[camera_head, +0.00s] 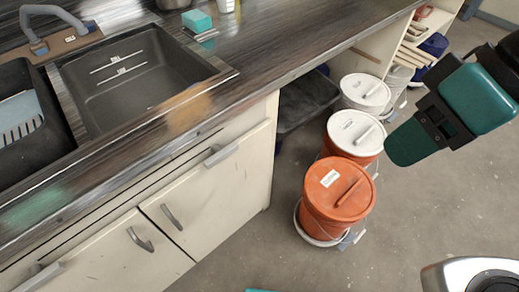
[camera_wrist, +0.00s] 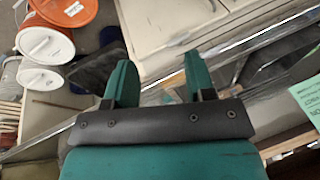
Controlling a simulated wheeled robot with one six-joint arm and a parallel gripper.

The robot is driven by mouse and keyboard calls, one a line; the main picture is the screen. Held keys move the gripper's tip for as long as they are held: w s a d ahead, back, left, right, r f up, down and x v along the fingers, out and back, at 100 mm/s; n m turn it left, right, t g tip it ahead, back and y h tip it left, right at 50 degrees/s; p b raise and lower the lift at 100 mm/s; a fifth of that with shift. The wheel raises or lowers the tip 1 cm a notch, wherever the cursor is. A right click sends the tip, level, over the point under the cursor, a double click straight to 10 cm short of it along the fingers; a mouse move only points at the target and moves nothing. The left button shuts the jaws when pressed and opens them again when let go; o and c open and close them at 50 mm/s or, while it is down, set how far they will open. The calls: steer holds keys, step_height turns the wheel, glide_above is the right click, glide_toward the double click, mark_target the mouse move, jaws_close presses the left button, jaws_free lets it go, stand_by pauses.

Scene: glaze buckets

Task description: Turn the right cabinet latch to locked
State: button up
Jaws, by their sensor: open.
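The right cabinet latch (camera_head: 222,155) is a grey lever at the top right of the right cream cabinet door (camera_head: 213,190). It lies slanted, roughly along the door's top edge; I cannot tell its exact lock position. My gripper (camera_head: 408,145) is in the air to the right of the buckets, well apart from the latch. In the wrist view my gripper (camera_wrist: 158,75) has its two green fingers spread, with nothing between them. The cream cabinet front (camera_wrist: 150,18) shows beyond the fingers. A pale bar is there, but I cannot tell whether it is the latch.
An orange-lidded bucket (camera_head: 337,188) and white-lidded buckets (camera_head: 355,134) (camera_head: 364,91) stand in a row right of the cabinet. A dark bin (camera_head: 303,102) is under the counter (camera_head: 290,52). The left latch (camera_head: 40,276) is at lower left. Grey floor (camera_head: 400,215) is open at right.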

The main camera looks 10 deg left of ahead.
step_height(320, 180, down, 11)
steer(key=w+a+n+t+b, duration=0.2)
steer(key=w+n+b, duration=0.1)
steer(key=b, duration=0.7)
steer(key=n+t+y+b, duration=0.95)
steer(key=n+b, duration=0.75)
steer(key=b, duration=0.6)
glide_toward(224, 157)
steer(key=p+x, duration=0.4)
steer(key=x, duration=0.1)
steer(key=p+x, duration=0.2)
steer(key=shift+a+r, duration=0.25)
steer(key=shift+w+a+f+p, duration=0.25)
steer(key=shift+w+a+p, duration=0.2)
steer(key=shift+w+a, duration=0.1)
